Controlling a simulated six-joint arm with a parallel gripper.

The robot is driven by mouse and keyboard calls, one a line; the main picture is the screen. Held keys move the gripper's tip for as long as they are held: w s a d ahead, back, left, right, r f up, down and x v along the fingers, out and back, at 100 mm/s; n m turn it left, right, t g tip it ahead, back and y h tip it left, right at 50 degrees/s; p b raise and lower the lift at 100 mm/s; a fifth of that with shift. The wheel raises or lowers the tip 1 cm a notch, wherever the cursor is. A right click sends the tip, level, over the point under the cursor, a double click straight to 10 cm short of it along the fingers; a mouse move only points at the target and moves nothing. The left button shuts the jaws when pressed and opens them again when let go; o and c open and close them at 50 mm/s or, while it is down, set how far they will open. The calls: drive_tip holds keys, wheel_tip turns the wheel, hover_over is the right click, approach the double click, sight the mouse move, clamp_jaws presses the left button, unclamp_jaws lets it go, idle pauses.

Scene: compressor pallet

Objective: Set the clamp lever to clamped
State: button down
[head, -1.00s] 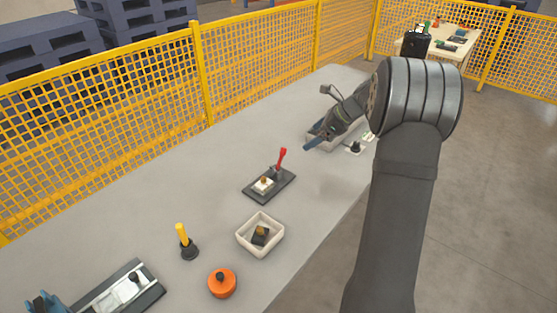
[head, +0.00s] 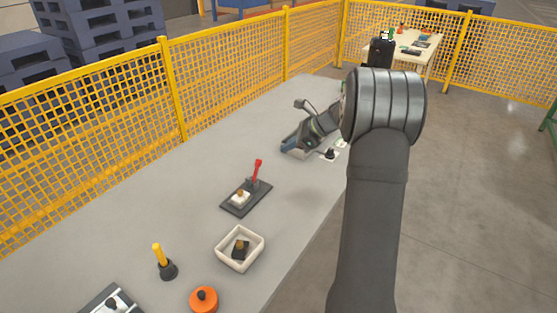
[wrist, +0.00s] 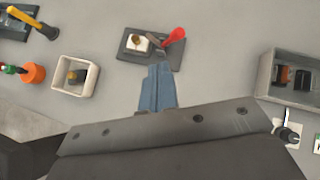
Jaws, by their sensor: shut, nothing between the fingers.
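The clamp has a dark base plate (head: 236,207) with a red-handled lever (head: 257,170) standing up from its far end. A small white block with a brass-coloured top (head: 240,197) sits on the plate beside the lever. In the wrist view the red lever handle (wrist: 174,36) is at the top middle, on the plate (wrist: 133,57). My gripper (head: 286,147) is above the table beyond and to the right of the clamp in the head view. Its blue fingers (wrist: 158,75) are together and empty, and appear apart from the lever.
A cream box (head: 239,264) holds a dark part. Nearby are an orange round part (head: 204,299) and a yellow-handled tool (head: 160,258). Another tray (wrist: 268,75) with dark parts lies under my arm. Yellow mesh fencing (head: 225,80) runs along the table's far side.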

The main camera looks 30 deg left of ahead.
sight(255, 171)
drive_tip(key=shift+w+d+f+n+t+y, duration=0.5)
drive_tip(key=shift+f+n+t+y, duration=0.55)
drive_tip(key=shift+f, duration=1.05)
drive_tip(key=shift+w+d+f+n+t+y, duration=0.2)
drive_tip(key=shift+d+f+n+t+y, duration=0.5)
drive_tip(key=shift+f+t+y, duration=1)
drive_tip(key=shift+w+d+f+n+t+y, duration=0.35)
drive_tip(key=shift+d+f+n+t+y, duration=0.4)
drive_tip(key=shift+f, duration=1.7)
drive_tip(key=shift+a, duration=0.3)
drive_tip(key=x, duration=1)
drive_tip(key=shift+s+a+r, duration=0.4)
drive_tip(key=shift+s+r, duration=0.05)
drive_tip(key=shift+s, duration=0.25)
drive_tip(key=shift+s+a+r, duration=0.2)
drive_tip(key=shift+s+r, duration=0.15)
drive_tip(key=shift+s, duration=0.2)
drive_tip(key=shift+s+a+r, duration=0.25)
drive_tip(key=shift+s, duration=0.2)
